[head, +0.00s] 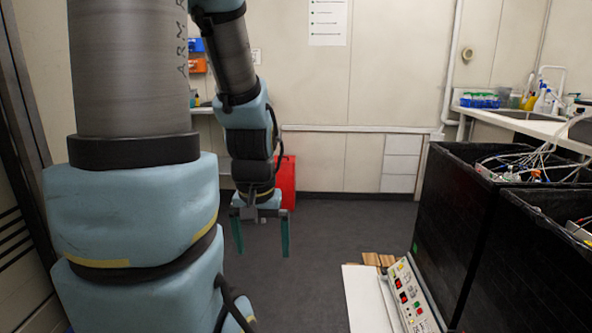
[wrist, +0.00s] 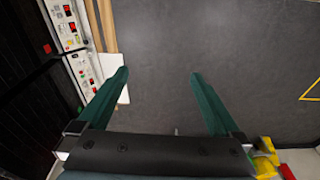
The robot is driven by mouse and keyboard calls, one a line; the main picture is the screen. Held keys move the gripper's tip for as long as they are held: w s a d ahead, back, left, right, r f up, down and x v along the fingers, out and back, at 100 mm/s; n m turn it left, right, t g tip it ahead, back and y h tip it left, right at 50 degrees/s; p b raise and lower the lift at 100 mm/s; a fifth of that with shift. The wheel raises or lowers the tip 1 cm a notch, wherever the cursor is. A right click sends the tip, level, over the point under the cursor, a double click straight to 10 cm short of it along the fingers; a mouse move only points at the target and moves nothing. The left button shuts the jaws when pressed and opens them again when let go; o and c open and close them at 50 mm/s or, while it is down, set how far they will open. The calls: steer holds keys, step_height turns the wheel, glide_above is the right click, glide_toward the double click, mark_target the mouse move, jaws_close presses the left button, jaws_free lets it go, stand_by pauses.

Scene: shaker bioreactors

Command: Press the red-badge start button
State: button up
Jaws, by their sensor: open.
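In the wrist view a red badge (wrist: 47,48) sits on a black bioreactor box at the left, beside a white control panel (wrist: 65,22) with red buttons and knobs. A second panel (wrist: 86,76) lies below it, near a green badge (wrist: 80,110). In the head view a control panel (head: 410,298) slopes at the lower right, with the green badge (head: 415,247) on the box behind; I cannot make out the red badge there. Which button starts the unit is too small to tell. My gripper (head: 262,243) is open, empty and pointing down, left of the panels; its fingers (wrist: 160,73) touch nothing.
Two black boxes (head: 462,205) with cables and tubing stand at the right. A white board (head: 365,298) and wooden strips (head: 377,260) lie beside the panels. A red case (head: 287,183) stands behind my gripper. The grey floor (head: 325,235) is clear between.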

step_height(320, 180, up, 10)
steer(key=p, duration=0.7)
